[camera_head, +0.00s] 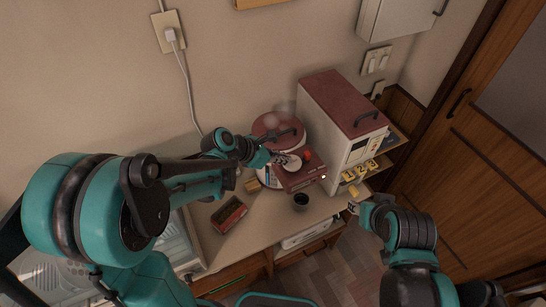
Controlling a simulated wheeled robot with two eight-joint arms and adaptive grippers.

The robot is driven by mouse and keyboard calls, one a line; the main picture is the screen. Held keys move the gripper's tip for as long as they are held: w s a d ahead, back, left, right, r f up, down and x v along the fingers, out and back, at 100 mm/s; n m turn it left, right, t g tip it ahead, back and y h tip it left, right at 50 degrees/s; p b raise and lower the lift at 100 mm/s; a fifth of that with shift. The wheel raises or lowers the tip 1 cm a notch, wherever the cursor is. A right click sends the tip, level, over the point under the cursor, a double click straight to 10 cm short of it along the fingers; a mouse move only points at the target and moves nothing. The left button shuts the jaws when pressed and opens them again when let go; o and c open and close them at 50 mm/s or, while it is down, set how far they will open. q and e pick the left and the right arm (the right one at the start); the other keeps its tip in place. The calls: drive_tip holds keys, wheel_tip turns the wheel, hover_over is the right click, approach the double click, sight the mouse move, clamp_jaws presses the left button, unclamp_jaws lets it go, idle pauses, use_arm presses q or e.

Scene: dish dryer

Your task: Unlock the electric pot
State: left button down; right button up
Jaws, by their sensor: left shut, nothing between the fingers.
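The electric pot (278,123) appears to be the round red-topped appliance against the wall, with a pale lower body partly hidden by my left arm. Pale smudges, possibly steam, show over its top. My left gripper (283,159) is shut and empty, at the front of the pot. Whether it touches the pot cannot be told at this size. A lock or button on the pot cannot be made out. My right gripper (354,207) is at the counter's right front edge, away from the pot; its jaws are too small to read.
A tall red-and-white cabinet appliance (341,105) stands right of the pot. A dark red box (303,179), a red ball (307,155), a dark cup (301,201) and a red tray (229,214) are in front. The front left counter (240,240) is clear.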

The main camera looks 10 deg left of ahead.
sight(309, 153)
use_arm(q)
drive_tip(key=shift+w+d+f, duration=0.2)
drive_tip(key=shift+w+d, duration=0.5)
drive_tip(key=shift+d, duration=0.35)
drive_tip(key=shift+w+d+f, duration=0.2)
drive_tip(key=shift+w+d, duration=0.45)
drive_tip(key=shift+d, duration=0.35)
drive_tip(key=shift+w+d+b, duration=0.2)
drive_tip(key=shift+w+d, duration=0.15)
drive_tip(key=shift+d, duration=0.2)
drive_tip(key=shift+w+d+b, duration=0.15)
drive_tip(key=shift+w+d, duration=0.15)
drive_tip(key=shift+d, duration=0.25)
drive_tip(key=shift+w+d, duration=0.15)
drive_tip(key=shift+w, duration=0.05)
